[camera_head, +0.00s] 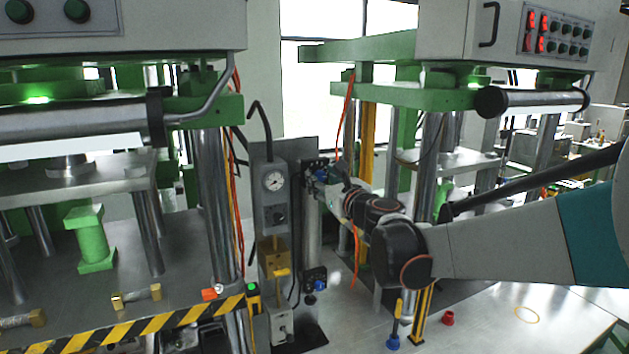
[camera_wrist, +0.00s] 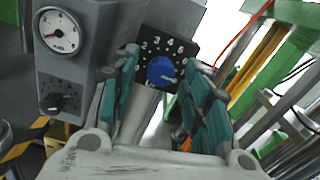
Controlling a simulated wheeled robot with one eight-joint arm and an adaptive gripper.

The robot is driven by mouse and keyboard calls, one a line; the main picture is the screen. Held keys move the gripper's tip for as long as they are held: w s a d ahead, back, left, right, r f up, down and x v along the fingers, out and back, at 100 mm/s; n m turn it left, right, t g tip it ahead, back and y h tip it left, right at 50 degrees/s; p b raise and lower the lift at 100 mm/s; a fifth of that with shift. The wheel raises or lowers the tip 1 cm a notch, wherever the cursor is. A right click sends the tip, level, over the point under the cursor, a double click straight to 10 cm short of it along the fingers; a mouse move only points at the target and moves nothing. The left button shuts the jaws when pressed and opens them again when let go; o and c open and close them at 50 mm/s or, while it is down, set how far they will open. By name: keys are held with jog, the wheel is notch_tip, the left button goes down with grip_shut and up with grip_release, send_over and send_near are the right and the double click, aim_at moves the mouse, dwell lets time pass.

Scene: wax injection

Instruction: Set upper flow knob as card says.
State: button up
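The upper flow knob (camera_wrist: 161,71) is blue and sits on a black dial plate (camera_wrist: 169,42) with white numbers in the wrist view. A pale mark shows on the knob's lower right side; its exact setting is hard to read. My gripper (camera_wrist: 163,66) is open, with one teal finger on each side of the knob; I cannot tell whether either touches it. In the head view my gripper (camera_head: 334,183) is at the top of the metal column, largely hiding the upper knob. A lower blue knob (camera_head: 319,286) is on the same column. I see no readable card.
A grey panel with a round gauge (camera_head: 273,181) and a black selector (camera_wrist: 54,102) stands left of the knob. Green presses (camera_head: 400,47) flank the column. Orange cables (camera_head: 348,115) hang nearby. A red cap (camera_head: 448,318) lies on the right table.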

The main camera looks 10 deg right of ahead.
jog(key=s+d, duration=0.1)
jog(key=s, duration=0.6)
jog(key=shift+s+d, duration=0.25)
jog(key=shift+s, duration=0.1)
